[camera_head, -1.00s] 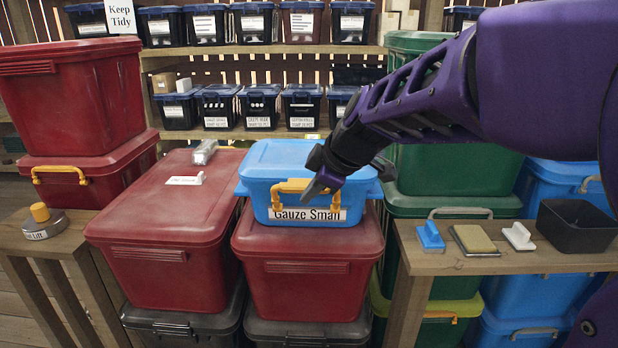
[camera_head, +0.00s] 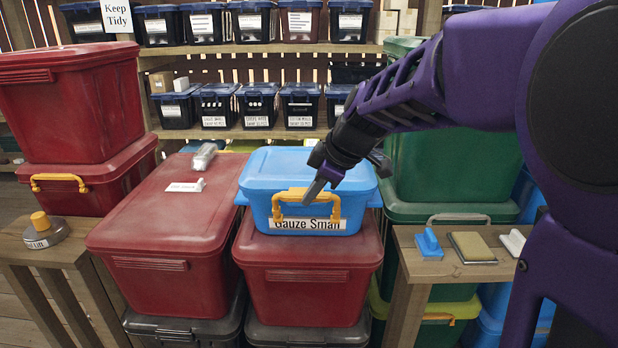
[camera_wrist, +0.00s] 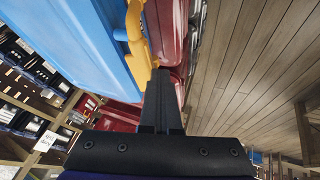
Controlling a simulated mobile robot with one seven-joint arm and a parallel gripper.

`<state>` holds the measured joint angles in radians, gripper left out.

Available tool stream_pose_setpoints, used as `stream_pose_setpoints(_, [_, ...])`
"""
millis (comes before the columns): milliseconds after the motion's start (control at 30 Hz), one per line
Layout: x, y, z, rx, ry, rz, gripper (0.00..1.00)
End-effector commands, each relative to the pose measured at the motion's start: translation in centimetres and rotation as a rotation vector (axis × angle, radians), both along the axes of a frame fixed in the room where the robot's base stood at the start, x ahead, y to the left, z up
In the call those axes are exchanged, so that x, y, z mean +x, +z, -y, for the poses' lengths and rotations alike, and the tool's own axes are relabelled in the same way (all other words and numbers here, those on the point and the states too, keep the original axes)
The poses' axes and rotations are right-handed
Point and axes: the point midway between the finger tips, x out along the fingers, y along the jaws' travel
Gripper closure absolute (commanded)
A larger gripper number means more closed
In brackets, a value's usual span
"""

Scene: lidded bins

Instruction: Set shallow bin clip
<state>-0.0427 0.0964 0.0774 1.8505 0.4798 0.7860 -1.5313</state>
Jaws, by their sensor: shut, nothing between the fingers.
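The shallow bin (camera_head: 257,207) is light blue with a blue lid and a label reading "Gauze Small". It sits on a red bin in the middle of the head view. A yellow clip (camera_head: 278,208) is on its front and hangs down over the label. My gripper (camera_head: 308,199) is shut and empty, its tips at the front of the clip near its top bar. In the wrist view, the tips (camera_wrist: 158,74) are close beside the yellow clip (camera_wrist: 137,45). I cannot tell whether they touch it or whether the clip is fully latched.
Red bins (camera_head: 180,215) stand to the left. A wooden stand (camera_head: 420,262) on the right holds a blue block (camera_head: 428,243) and a sponge-like pad (camera_head: 474,245). Green bins (camera_head: 455,180) stand behind my arm. Another wooden stand (camera_head: 60,258) is at the far left.

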Motion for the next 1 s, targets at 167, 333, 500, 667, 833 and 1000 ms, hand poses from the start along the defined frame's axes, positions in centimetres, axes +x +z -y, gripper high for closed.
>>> stream_pose_setpoints(167, [1.3, 0.9, 0.1, 0.003, 0.0, -0.085, 1.0])
stream_pose_setpoints(333, [2.2, 1.0, 0.1, 0.002, -0.001, -0.087, 1.0])
stream_pose_setpoints(500, [2.2, 1.0, 0.2, 0.002, -0.002, -0.086, 1.0])
stream_pose_setpoints(667, [2.2, 1.0, 0.2, 0.003, -0.001, -0.086, 1.0])
stream_pose_setpoints(833, [2.3, 1.4, 0.2, 0.002, -0.001, -0.085, 1.0])
stream_pose_setpoints(1000, [2.3, 2.3, 0.2, 0.002, -0.001, -0.085, 1.0])
